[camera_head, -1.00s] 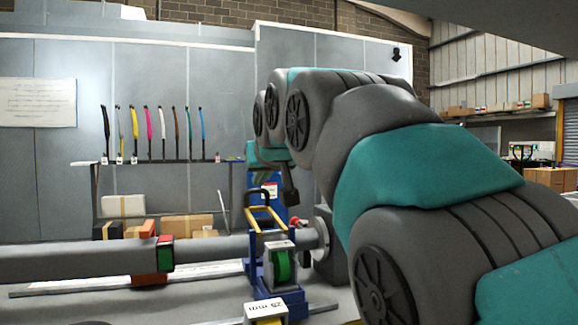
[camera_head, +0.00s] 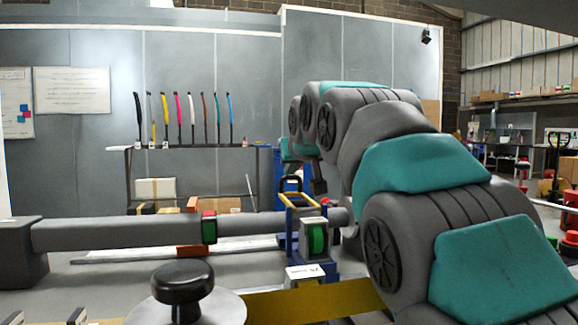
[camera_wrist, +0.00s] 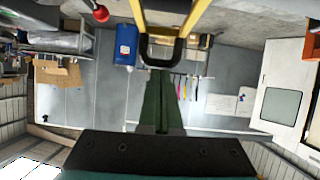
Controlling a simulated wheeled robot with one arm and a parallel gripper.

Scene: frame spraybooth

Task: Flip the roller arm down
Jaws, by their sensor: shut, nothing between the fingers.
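The roller arm is a yellow frame (camera_head: 297,200) with a black crossbar at its top. It stands up from a blue stand around the grey horizontal tube (camera_head: 265,223) in the head view. In the wrist view its yellow side bars (camera_wrist: 198,14) and black crossbar (camera_wrist: 160,60) are at top centre, just beyond my fingertips. My gripper (camera_wrist: 162,128) is shut and empty, its fingers pointing at the crossbar. Whether they touch it I cannot tell. In the head view only the dark end of my gripper (camera_head: 319,186) shows, a little right of the crossbar.
A green-faced block (camera_head: 317,239) sits on the blue stand in front of the tube. A black knob (camera_head: 182,283) on a round plate and a yellow beam (camera_head: 315,303) are in the foreground. A blue barrel (camera_wrist: 126,44) and a rack of coloured strips (camera_head: 195,146) stand behind.

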